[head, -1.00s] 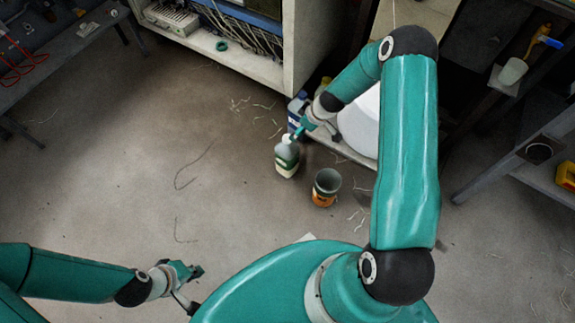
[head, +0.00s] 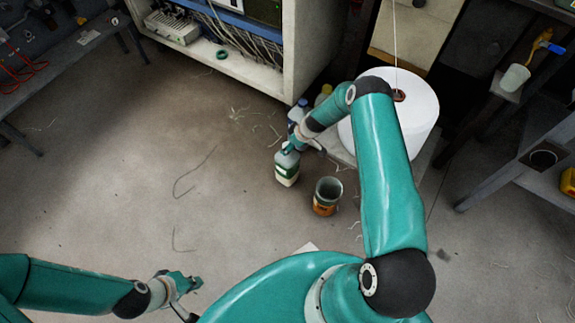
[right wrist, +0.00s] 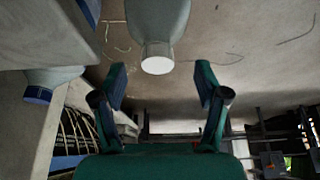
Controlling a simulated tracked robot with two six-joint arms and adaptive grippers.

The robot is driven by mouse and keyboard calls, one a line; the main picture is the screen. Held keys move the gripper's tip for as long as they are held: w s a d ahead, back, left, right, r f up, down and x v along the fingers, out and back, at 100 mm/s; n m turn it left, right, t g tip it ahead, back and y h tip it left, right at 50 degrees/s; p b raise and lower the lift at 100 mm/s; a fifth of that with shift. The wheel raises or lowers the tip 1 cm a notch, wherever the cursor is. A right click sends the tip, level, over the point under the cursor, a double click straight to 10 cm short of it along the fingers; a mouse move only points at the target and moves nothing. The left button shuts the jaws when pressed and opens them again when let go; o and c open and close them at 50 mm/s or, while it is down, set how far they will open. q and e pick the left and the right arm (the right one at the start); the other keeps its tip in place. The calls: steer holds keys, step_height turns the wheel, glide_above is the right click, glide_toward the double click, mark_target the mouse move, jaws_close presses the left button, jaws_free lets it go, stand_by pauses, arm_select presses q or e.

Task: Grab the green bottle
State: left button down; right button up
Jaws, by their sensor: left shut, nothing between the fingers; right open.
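The green bottle (head: 287,170), pale grey-green with a green and white label, stands upright on the floor in the middle of the head view. My right gripper (head: 302,146) is open beside its top, on the upper right side. In the right wrist view the bottle's shoulder (right wrist: 157,18) and pale cap point down from the top edge. The cap lies centred just beyond the open fingertips of my right gripper (right wrist: 161,72), with nothing gripped. My left gripper (head: 188,283) is shut and empty over the floor at lower left.
An open dark and orange can (head: 326,197) stands right of the bottle. A blue-capped container (right wrist: 40,90) is at left in the right wrist view. A large white reel (head: 420,110) and a cabinet (head: 270,70) stand behind. Floor to the left is clear apart from loose strands.

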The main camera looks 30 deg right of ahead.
mark_target(287, 163)
steer(key=b+x, duration=0.1)
steer(key=x, duration=0.3)
steer(key=shift+w+d+f, duration=0.1)
steer(key=shift+w+f, duration=0.1)
steer(key=shift+f, duration=0.1)
jaws_close()
steer(key=shift+w+r, duration=0.1)
steer(key=shift+r, duration=0.05)
